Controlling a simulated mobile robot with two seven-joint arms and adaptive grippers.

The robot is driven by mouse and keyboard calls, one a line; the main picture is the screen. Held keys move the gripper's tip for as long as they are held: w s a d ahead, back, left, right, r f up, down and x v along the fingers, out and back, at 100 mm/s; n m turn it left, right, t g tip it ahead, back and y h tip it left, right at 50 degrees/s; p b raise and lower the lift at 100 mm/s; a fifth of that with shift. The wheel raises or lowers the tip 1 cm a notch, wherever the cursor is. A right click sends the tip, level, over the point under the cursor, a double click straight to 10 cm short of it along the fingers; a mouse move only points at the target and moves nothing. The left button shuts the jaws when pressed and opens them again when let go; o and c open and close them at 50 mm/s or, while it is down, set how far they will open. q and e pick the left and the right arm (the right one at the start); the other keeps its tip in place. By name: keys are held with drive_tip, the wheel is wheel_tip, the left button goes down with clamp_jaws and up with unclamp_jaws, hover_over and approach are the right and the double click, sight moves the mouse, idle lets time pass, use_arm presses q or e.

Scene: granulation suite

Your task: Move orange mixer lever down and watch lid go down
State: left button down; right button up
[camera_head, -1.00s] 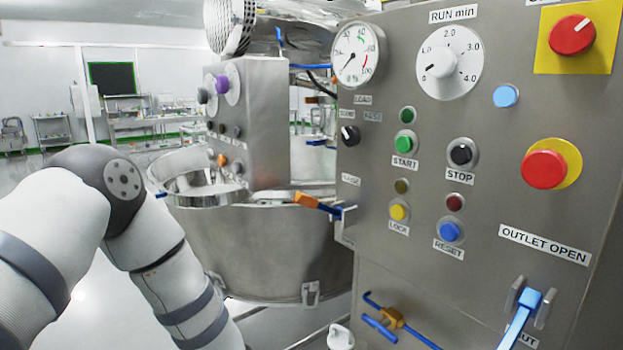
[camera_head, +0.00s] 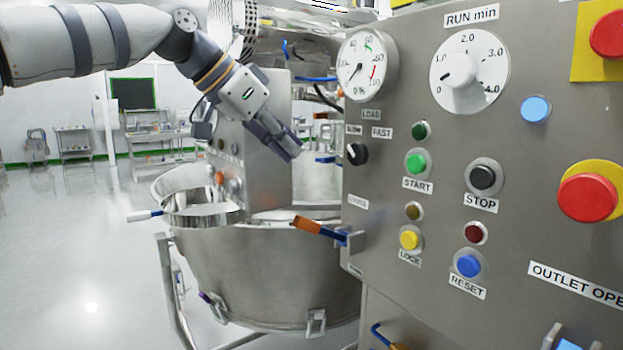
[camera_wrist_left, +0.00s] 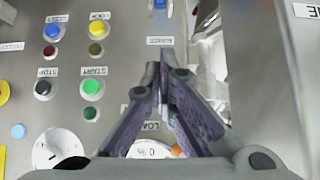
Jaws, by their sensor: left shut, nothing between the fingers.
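The orange mixer lever (camera_head: 318,227) has an orange grip and a blue end. It sticks out leftward from the left edge of the control panel (camera_head: 390,190), just above the bowl's rim, sloping up toward its orange end. My left gripper (camera_head: 292,152) is shut and empty, above the lever and apart from it, in front of the grey control box. In the left wrist view its shut fingers (camera_wrist_left: 165,80) lie over the panel's edge. The lever cannot be made out clearly there. The steel mixing bowl (camera_head: 270,275) stands below. I cannot clearly tell the lid from the metal parts above.
The panel carries a gauge (camera_head: 361,66), a RUN min dial (camera_head: 468,72), a black selector knob (camera_head: 357,154) and several push buttons close to the lever. A red emergency button (camera_head: 588,197) is at the right. Open floor (camera_head: 80,240) lies to the left.

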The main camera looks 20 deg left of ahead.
use_arm(q)
drive_tip(key=b, duration=0.1)
hover_over(327, 232)
drive_tip(key=a, duration=0.1)
drive_tip(key=f, duration=0.7)
drive_tip(key=shift+s+a, duration=0.2)
drive_tip(key=shift+s, duration=0.15)
drive_tip(key=shift+s+a+f+p, duration=0.2)
drive_tip(key=shift+s+a+f, duration=0.1)
drive_tip(key=shift+s+f, duration=0.2)
drive_tip(key=shift+s+a+f+p, duration=0.2)
drive_tip(key=shift+s+a+f, duration=0.15)
drive_tip(key=shift+f, duration=0.65)
use_arm(e)
drive_tip(key=shift+s+a+f, duration=0.1)
drive_tip(key=shift+s+f, duration=0.1)
drive_tip(key=shift+s, duration=0.1)
use_arm(q)
drive_tip(key=shift+f, duration=0.1)
use_arm(e)
drive_tip(key=shift+s+f, duration=0.1)
